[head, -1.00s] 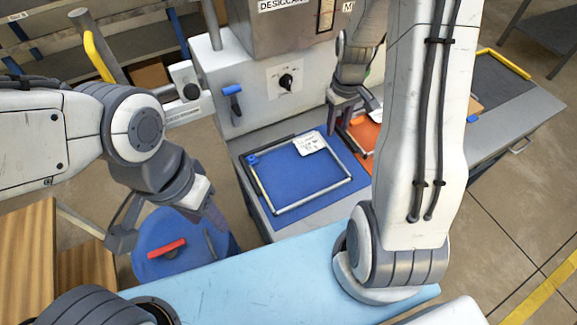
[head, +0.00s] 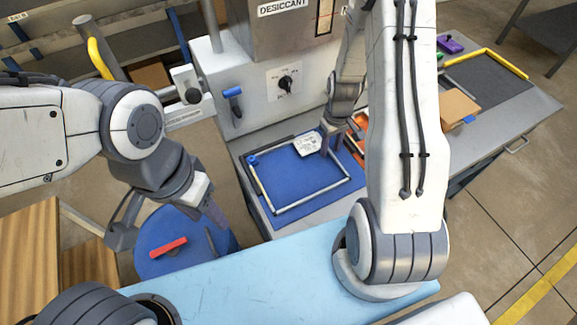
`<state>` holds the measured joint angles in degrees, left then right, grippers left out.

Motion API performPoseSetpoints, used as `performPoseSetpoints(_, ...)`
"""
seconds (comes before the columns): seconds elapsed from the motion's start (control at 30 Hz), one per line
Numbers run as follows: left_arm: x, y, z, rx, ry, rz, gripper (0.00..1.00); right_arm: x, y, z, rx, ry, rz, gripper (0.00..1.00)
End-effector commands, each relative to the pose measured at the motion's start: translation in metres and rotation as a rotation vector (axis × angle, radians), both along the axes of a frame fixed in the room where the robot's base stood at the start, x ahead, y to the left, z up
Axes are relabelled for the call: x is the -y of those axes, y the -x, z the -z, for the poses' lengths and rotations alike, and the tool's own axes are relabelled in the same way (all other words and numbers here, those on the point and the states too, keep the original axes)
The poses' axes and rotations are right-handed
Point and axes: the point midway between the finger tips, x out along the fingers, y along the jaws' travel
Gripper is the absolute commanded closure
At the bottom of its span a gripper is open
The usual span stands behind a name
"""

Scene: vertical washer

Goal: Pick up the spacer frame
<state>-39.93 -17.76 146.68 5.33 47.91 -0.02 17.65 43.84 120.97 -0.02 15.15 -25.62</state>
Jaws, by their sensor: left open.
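The spacer frame (head: 312,196) is a thin rectangular frame with silvery and dark sides. It lies flat on a blue mat (head: 300,178) below the desiccant machine. A white label (head: 307,143) lies at its far side. My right gripper (head: 336,147) is low at the frame's far right corner, beside the label. My forearm and the small view hide whether its fingers are apart or touch the frame. My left gripper (head: 170,224) is open and empty, left of the mat and above a round blue stool.
The desiccant machine (head: 285,82) stands behind the mat. A red-handled tool (head: 168,247) lies on the blue stool (head: 180,262). A light blue surface (head: 270,275) spans the front. At right are a cardboard box (head: 458,107), a yellow-edged dark mat (head: 490,80) and a purple object (head: 450,44).

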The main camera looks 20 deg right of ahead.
Motion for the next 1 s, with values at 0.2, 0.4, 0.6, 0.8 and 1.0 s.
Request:
performPoseSetpoints(0.2,0.000,0.000,0.000,0.000,0.000,0.000,0.50,0.000,0.000,0.000,0.000,0.000,0.000,1.00)
performPoseSetpoints(0.4,0.000,0.000,0.000,0.000,0.000,0.000,0.50,0.000,0.000,0.000,0.000,0.000,0.000,1.00)
performPoseSetpoints(0.6,0.000,0.000,0.002,0.000,0.000,0.000,0.50,0.000,0.000,-0.006,0.002,0.001,0.000,1.00)
performPoseSetpoints(0.8,0.000,0.000,0.008,0.000,0.000,0.000,0.50,0.001,-0.001,-0.030,0.006,0.002,0.000,1.00)
performPoseSetpoints(1.0,0.000,0.000,0.017,0.000,0.000,0.000,0.50,0.031,0.013,-0.059,0.005,0.002,0.010,1.00)
